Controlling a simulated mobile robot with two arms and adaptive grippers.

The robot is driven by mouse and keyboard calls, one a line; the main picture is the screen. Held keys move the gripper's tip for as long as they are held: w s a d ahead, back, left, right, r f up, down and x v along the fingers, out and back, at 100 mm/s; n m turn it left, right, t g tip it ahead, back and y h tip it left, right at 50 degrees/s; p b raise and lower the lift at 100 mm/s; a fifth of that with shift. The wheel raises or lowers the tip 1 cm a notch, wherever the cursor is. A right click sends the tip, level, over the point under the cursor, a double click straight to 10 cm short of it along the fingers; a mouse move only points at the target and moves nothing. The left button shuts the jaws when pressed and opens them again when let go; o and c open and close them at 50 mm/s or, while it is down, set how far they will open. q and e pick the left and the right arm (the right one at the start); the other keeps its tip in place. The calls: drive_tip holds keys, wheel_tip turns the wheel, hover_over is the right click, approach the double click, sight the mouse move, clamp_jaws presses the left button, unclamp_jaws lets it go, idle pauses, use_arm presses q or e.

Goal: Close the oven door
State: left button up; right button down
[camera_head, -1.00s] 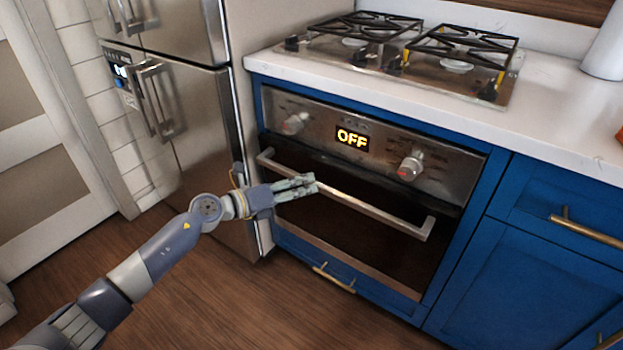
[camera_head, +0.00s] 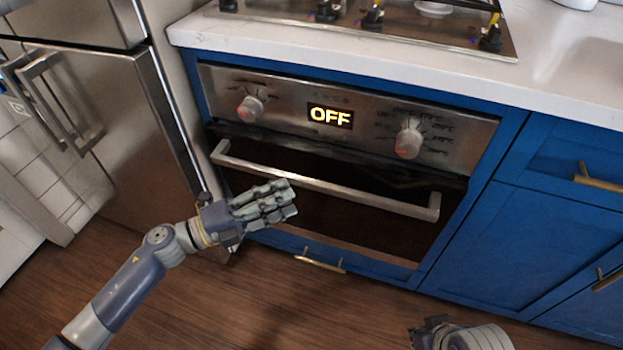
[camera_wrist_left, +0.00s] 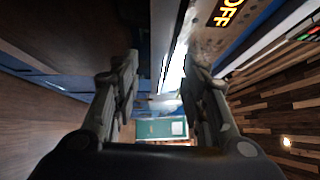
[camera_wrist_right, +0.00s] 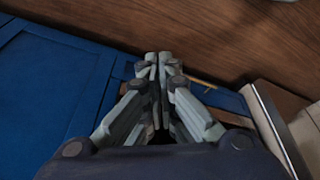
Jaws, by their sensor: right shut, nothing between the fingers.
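The oven door (camera_head: 350,215) is a dark panel with a steel bottom trim, under the control panel. Its long steel handle (camera_head: 330,183) stands out in front of it. A dark strip runs between the control panel and the handle; I cannot tell how wide any gap there is. My left gripper (camera_head: 287,200) is in front of the left half of the door, just below the handle, covering part of it. Its fingers are spread and empty in the left wrist view (camera_wrist_left: 163,85). My right gripper (camera_head: 425,328) is at the bottom edge; in the right wrist view (camera_wrist_right: 160,62) its fingers are together and empty.
The steel fridge (camera_head: 130,120) stands left of the oven. Blue cabinets (camera_head: 510,235) with brass handles are on the right. The countertop (camera_head: 400,65) and gas hob (camera_head: 400,22) lie above. The wooden floor (camera_head: 280,300) in front is clear.

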sight(311, 187)
use_arm(q)
drive_tip(key=x, duration=0.7)
drive_tip(key=shift+w+d, duration=0.15)
drive_tip(key=shift+d, duration=0.05)
drive_tip(key=shift+w+d, duration=0.25)
drive_tip(key=shift+d, duration=0.2)
use_arm(e)
drive_tip(key=shift+w+a+t, duration=0.2)
drive_tip(key=shift+w+t, duration=0.1)
drive_tip(key=shift+w, duration=0.45)
use_arm(q)
clamp_jaws()
drive_tip(key=shift+w+d+r, duration=0.1)
drive_tip(key=shift+w+d, duration=0.05)
drive_tip(key=shift+w, duration=0.45)
drive_tip(key=shift+w+d+r, duration=0.15)
drive_tip(key=shift+w, duration=0.45)
drive_tip(key=shift+w+d+r, duration=0.1)
drive_tip(key=shift+w+d, duration=0.1)
drive_tip(key=shift+w, duration=0.35)
drive_tip(key=shift+r, duration=0.1)
use_arm(e)
drive_tip(key=shift+a+r, duration=0.1)
drive_tip(key=shift+r, duration=0.05)
